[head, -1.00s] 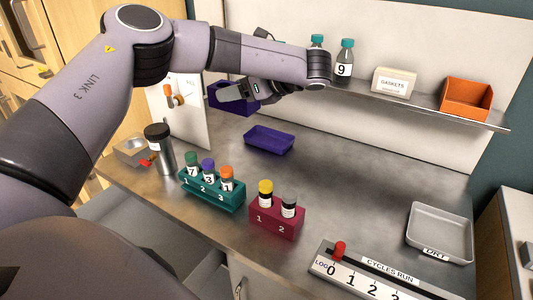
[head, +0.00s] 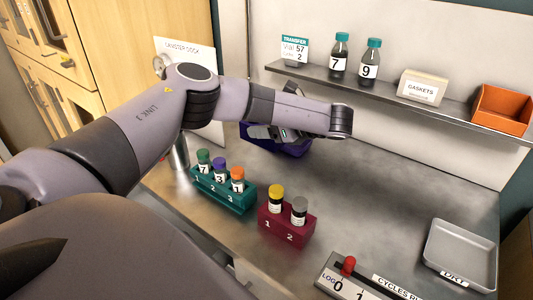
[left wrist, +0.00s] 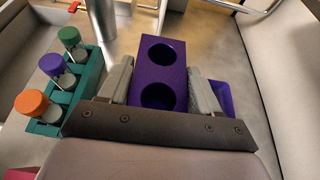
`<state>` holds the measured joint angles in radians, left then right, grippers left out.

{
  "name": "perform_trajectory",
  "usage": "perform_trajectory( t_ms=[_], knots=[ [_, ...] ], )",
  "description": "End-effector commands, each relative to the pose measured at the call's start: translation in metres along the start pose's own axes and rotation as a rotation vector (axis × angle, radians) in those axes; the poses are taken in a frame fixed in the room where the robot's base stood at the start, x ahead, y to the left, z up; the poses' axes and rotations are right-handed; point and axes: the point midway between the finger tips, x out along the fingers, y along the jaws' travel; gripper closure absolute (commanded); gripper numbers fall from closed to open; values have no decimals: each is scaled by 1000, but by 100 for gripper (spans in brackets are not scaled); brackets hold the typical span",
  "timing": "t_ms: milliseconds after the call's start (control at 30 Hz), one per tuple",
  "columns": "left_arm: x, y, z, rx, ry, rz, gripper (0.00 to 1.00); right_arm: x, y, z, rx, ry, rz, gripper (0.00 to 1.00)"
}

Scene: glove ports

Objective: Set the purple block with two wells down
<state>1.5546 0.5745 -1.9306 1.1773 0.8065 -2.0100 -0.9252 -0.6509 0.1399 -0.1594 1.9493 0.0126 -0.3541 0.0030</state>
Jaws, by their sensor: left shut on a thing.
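The purple block with two wells (left wrist: 161,55) is between the fingers of my left gripper (left wrist: 160,82), which is shut on it. Both round wells face the wrist camera and look empty. In the head view my left gripper (head: 268,133) is over the back of the bench, and the arm and fingers hide much of the purple there. A purple tray (left wrist: 222,97) shows beside and partly behind the right finger in the left wrist view. I cannot tell whether the block touches the bench. My right gripper is not in view.
A teal rack (head: 224,190) holds several capped vials. A crimson rack (head: 286,229) holds two vials. A shelf (head: 390,88) carries bottles, a gaskets box and an orange bin (head: 502,108). A grey tray (head: 460,255) stands at right. The bench middle is clear.

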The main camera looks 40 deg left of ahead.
Motion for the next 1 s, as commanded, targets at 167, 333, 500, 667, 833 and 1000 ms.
perform_trajectory(
  t_ms=[167, 333, 500, 667, 833, 1000],
  knots=[
    [10, 0, -24, -1, 0, 3, 96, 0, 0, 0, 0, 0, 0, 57],
    [16, -1, -40, -2, -1, -1, 96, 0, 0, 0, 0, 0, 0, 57],
    [19, -1, -45, -3, -2, -2, 96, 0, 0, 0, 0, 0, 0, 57],
    [22, -1, -55, -2, 2, -3, 96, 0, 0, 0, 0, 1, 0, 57],
    [25, -2, -67, -2, 3, -7, 96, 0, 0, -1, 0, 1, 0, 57],
    [30, -1, -74, -2, 0, -2, 96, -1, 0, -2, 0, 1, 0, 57]
  ],
)
